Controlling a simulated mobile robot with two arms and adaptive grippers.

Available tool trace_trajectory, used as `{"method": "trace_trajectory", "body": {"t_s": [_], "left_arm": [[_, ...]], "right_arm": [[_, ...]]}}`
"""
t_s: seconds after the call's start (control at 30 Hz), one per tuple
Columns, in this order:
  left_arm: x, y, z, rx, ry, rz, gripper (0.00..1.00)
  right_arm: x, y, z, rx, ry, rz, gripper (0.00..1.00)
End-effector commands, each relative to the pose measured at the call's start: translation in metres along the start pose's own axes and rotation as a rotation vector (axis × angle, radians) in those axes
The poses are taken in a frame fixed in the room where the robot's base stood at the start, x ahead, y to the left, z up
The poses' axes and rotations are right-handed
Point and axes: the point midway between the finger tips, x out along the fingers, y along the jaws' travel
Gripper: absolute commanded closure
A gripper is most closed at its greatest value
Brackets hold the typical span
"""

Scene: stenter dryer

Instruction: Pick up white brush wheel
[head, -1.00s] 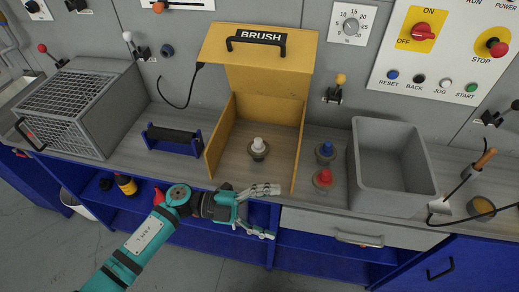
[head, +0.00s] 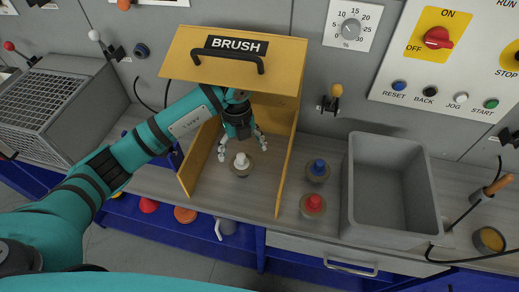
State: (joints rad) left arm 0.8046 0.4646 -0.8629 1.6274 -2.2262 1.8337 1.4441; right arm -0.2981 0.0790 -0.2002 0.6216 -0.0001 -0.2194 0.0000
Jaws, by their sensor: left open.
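The white brush wheel (head: 241,162) stands on the worktop inside the open yellow BRUSH box (head: 184,176). It has a white knob on a brownish round base. My left gripper (head: 241,152) points down inside the box, just above and behind the white knob. Its fingers are spread to either side of the wheel, open and empty. Whether they touch the wheel is not clear. My right gripper is not in view.
A blue-knobbed wheel (head: 318,170) and a red-knobbed wheel (head: 313,205) stand right of the box. A grey bin (head: 394,225) is farther right. The box's side walls and raised lid (head: 226,76) closely surround my arm. A wire cage (head: 62,97) stands at left.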

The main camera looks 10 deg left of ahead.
Motion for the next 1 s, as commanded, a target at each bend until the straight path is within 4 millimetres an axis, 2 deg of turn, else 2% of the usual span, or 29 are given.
{"method": "trace_trajectory", "body": {"t_s": [0.1, 0.27, 0.43, 0.6, 0.87, 1.0], "left_arm": [[0.007, 0.003, 0.006, -0.025, -0.025, 0.016, 0.09], [0.023, 0.002, 0.005, -0.023, -0.022, 0.015, 0.09], [0.047, 0.001, 0.001, -0.021, -0.019, 0.015, 0.09], [0.069, 0.001, 0.002, -0.02, -0.022, 0.013, 0.09], [0.073, 0.001, 0.002, -0.019, -0.023, 0.011, 0.09], [0.072, 0.001, 0.002, -0.019, -0.023, 0.011, 0.26]], "right_arm": [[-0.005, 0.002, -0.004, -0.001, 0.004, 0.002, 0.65], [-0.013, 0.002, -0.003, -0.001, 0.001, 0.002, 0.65], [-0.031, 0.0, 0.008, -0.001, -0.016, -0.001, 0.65], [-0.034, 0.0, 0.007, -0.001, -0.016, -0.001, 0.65], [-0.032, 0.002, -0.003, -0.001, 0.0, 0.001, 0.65], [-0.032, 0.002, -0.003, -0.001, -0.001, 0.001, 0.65]]}}
